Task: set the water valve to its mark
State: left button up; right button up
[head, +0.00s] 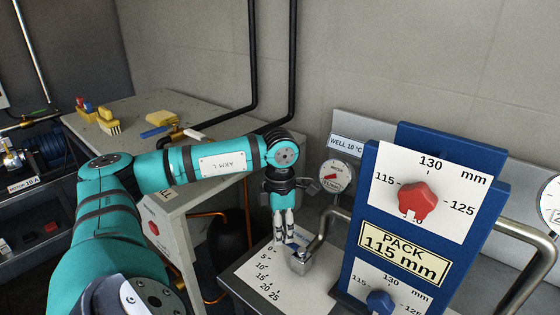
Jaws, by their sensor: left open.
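The water valve appears to be the small grey metal block (300,263) with a blue spot on top, at lower centre. It sits at the edge of a white scale plate (262,284) printed 0, 5, 10, 15, 20, 25. I cannot make out which number it points to, nor a separate mark. My left gripper (285,243) points down just above and left of the block, fingers slightly apart. It looks empty; whether a fingertip touches the block is unclear. My right gripper is out of view.
A blue panel (368,190) with a red knob (417,201), a blue knob (380,301) and a "PACK 115 mm" label (403,253) stands close right. A bent metal pipe (330,225) rises beside the block. A round gauge (336,176) is behind. A grey bench (150,105) holds brushes.

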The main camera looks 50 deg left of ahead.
pick_arm(q)
notch_tip(320, 180, up, 12)
dwell(0.5)
dwell(0.4)
